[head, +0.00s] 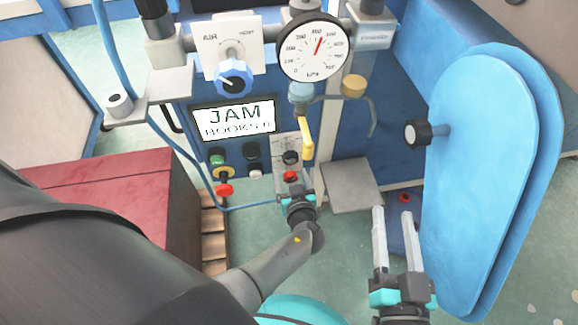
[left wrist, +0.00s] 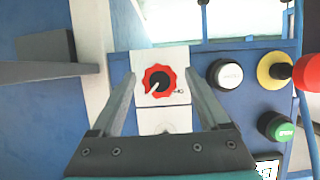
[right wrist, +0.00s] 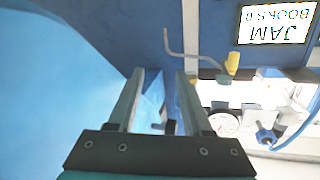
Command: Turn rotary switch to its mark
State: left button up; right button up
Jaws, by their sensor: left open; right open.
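The rotary switch is a scalloped red knob with a black centre (left wrist: 158,82) on a white plate. Its white pointer line slants to the lower left in the left wrist view. A small dark mark (left wrist: 179,92) sits on the plate at the knob's right. In the head view the red knob (head: 290,176) shows low on the panel. My left gripper (left wrist: 160,76) is open, with its fingers to either side of the knob in the picture; I see no contact. My right gripper (head: 393,210) is open and empty.
Push buttons (left wrist: 225,75) sit beside the switch plate. Above are the JAM screen (head: 235,119), a blue selector knob (head: 233,77) and a gauge (head: 315,48). A grey shelf plate (head: 350,186) juts out to the right. A large blue padded form (head: 485,170) stands by my right gripper.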

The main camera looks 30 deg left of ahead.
dwell(0.3)
pick_arm(q)
grip_shut()
dwell(0.6)
